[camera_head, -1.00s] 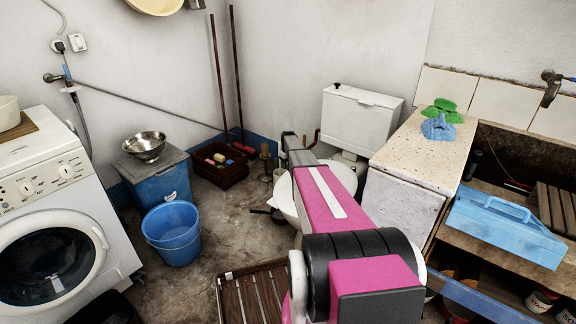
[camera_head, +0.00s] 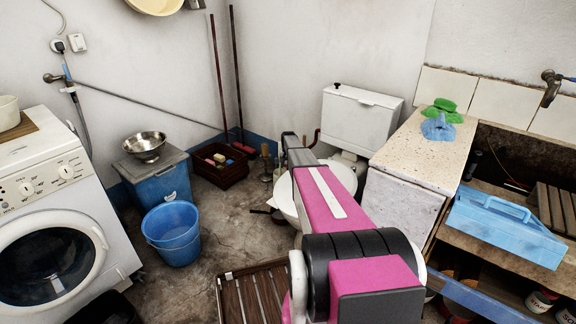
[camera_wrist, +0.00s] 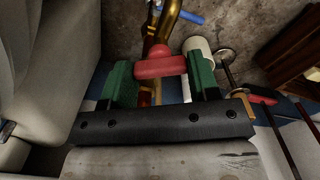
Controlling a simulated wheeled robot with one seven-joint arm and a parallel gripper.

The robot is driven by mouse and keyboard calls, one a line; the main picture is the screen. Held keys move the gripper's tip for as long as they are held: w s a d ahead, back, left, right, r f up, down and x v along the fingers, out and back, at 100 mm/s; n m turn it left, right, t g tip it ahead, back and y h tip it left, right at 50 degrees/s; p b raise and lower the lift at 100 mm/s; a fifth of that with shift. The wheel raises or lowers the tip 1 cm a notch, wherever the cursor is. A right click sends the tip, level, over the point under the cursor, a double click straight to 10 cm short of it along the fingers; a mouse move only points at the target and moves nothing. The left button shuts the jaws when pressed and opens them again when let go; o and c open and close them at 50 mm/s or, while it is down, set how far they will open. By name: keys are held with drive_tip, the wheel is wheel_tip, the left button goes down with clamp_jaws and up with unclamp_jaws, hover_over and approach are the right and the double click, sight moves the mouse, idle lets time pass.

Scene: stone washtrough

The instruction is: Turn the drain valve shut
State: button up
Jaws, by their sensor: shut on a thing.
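The drain valve's red handle (camera_wrist: 160,67) shows in the wrist view, in front of a brass-coloured pipe (camera_wrist: 163,22). My gripper (camera_wrist: 161,82) has its two green fingers on either side of the red handle and is shut on it. The valve body behind the handle is partly hidden. In the head view my arm covers the handle, and only a bit of copper-coloured pipe (camera_head: 316,136) shows beside the arm's far end.
A small blue handle (camera_wrist: 190,17) sits beside the pipe. A white cylinder (camera_wrist: 197,46) stands close to the right finger. In the head view, a white cistern (camera_head: 360,122) and a speckled counter (camera_head: 415,150) are to the right. A blue bucket (camera_head: 173,235) stands on the floor at left.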

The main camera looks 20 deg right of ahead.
drive_tip(key=m, duration=0.5)
drive_tip(key=shift+m, duration=0.3)
drive_tip(key=shift+a, duration=0.1)
idle(0.4)
drive_tip(key=o, duration=0.9)
wheel_tip(320, 180, up, 11)
drive_tip(key=shift+f, duration=0.1)
drive_tip(key=shift+a, duration=0.1)
